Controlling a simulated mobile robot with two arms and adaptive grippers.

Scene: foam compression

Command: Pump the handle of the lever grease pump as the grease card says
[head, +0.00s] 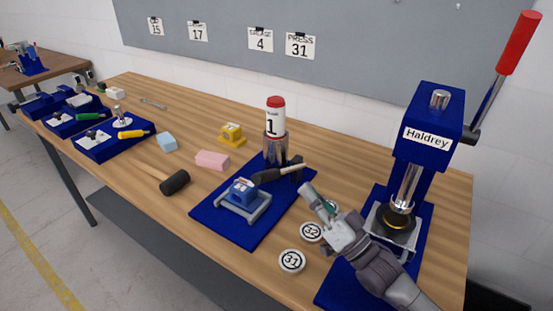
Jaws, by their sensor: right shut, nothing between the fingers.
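The lever grease pump (275,148) stands upright on a blue mat (217,222). It has a clear lower barrel and a white, red-capped top marked 1. Its dark handle (268,176) lies low across the front of the barrel, roughly level. A blue block in a grey frame (243,203) sits before it. The grease card (260,39) on the wall board reads 4. My right gripper (308,190) reaches in from the lower right; it is shut and empty, just right of the pump, apart from the handle as far as I can tell. My left gripper is not in view.
A blue Haldrey press (427,125) with a red-ended lever stands at right. Numbered discs, including 31 (292,261), lie near my right arm. A mallet (174,182), pink block (212,160) and yellow block (232,134) lie left. Blue trays (113,140) stand at far left.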

